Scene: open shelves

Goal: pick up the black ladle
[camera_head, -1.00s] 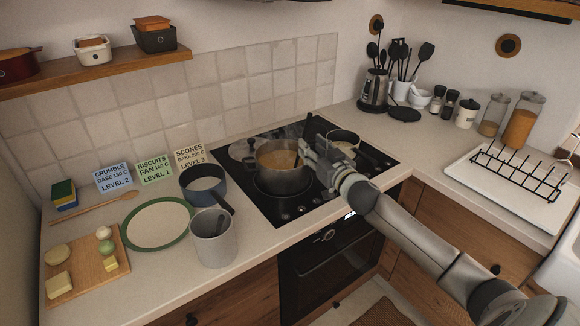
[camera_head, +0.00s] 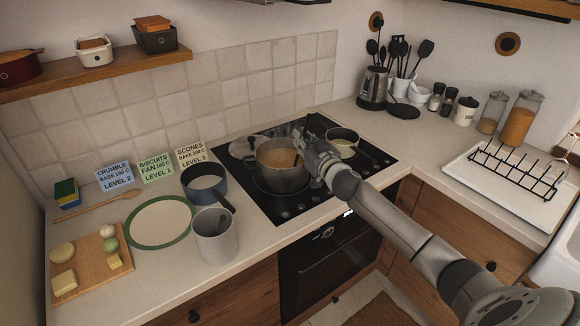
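A steel pot (camera_head: 270,175) with orange-brown contents stands on the black hob (camera_head: 275,207). A black handle (camera_head: 306,124), seemingly the ladle's, rises at the pot's right side; its lower part is hidden by the gripper or the pot. My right gripper (camera_head: 301,146) is at the pot's right rim, right beside this handle. The fingers are small and dark against the hob, so I cannot tell whether they touch or hold it. My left gripper is out of view.
A second pan (camera_head: 342,135) stands behind and right of my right gripper. A blue saucepan (camera_head: 206,186) and a grey container (camera_head: 214,247) stand left of the hob. A utensil holder (camera_head: 401,88) and a kettle (camera_head: 374,92) are at the back right.

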